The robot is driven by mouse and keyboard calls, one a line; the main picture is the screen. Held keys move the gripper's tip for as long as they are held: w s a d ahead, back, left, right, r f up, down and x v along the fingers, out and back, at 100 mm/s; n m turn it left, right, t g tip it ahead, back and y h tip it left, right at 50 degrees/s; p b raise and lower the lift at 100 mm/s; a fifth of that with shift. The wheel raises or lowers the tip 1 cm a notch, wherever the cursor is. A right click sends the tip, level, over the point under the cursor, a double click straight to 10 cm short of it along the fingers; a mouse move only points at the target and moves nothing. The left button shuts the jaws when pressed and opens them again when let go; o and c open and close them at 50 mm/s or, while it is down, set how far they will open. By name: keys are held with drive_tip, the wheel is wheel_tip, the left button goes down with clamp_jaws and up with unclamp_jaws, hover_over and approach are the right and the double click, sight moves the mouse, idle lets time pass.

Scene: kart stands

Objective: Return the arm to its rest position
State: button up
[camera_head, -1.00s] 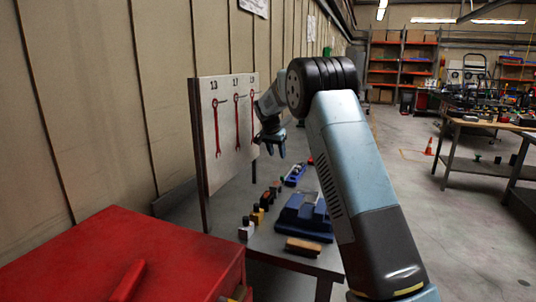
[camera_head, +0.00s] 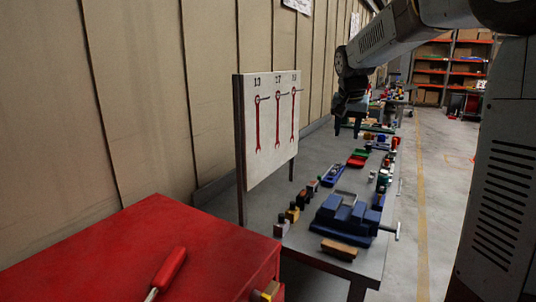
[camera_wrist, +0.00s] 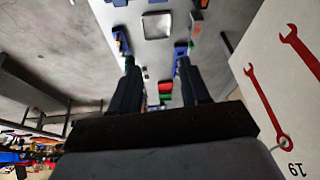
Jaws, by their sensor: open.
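My gripper (camera_head: 347,127) hangs above the workbench (camera_head: 262,199), to the right of the tool board, with its fingers pointing down. It is open and empty. In the wrist view, the two dark fingers of my gripper (camera_wrist: 155,88) stand apart with nothing between them. My arm is bent, with its links across the upper right of the head view.
A white board (camera_head: 268,150) with several red wrenches stands left of my gripper. A blue vise (camera_head: 346,217) and small items sit on the bench. A red cabinet (camera_head: 120,255) is at front left. The floor (camera_head: 436,190) at right is clear.

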drive_tip(key=s+f+n, duration=0.2)
drive_tip(key=s, duration=1.5)
drive_tip(key=s+f+n+t+y, duration=0.1)
drive_tip(key=s+f+n, duration=0.1)
drive_tip(key=s, duration=1.5)
drive_tip(key=shift+f+n, duration=0.3)
drive_tip(key=shift+f, duration=0.35)
